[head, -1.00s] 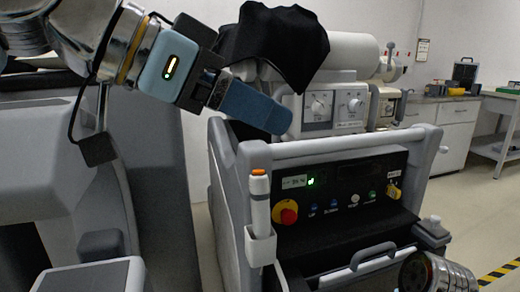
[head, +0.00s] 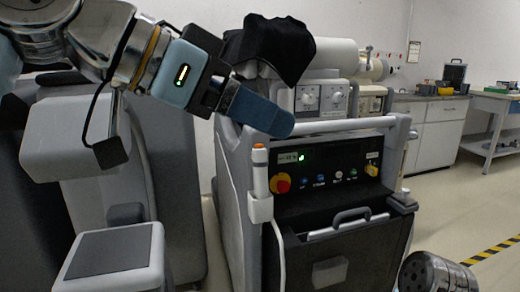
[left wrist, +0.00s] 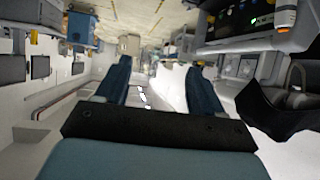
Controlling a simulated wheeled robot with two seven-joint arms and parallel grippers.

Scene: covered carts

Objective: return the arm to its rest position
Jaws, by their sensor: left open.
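My left arm comes in from the upper left of the head view. Its gripper (head: 268,114) has blue fingers and appears in front of the cart's upper left corner. In the left wrist view the two blue fingers stand wide apart with nothing between them (left wrist: 160,82). The gripper is open and empty. A round metal part of my right arm shows at the bottom right of the head view; the right gripper itself is out of the picture.
A grey cart (head: 230,165) with a control panel (head: 325,170) stands ahead. A black cloth (head: 268,48) drapes over equipment on it, close behind the left gripper; it also shows in the left wrist view (left wrist: 270,115). Counters (head: 435,132) line the back right. The floor at right is clear.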

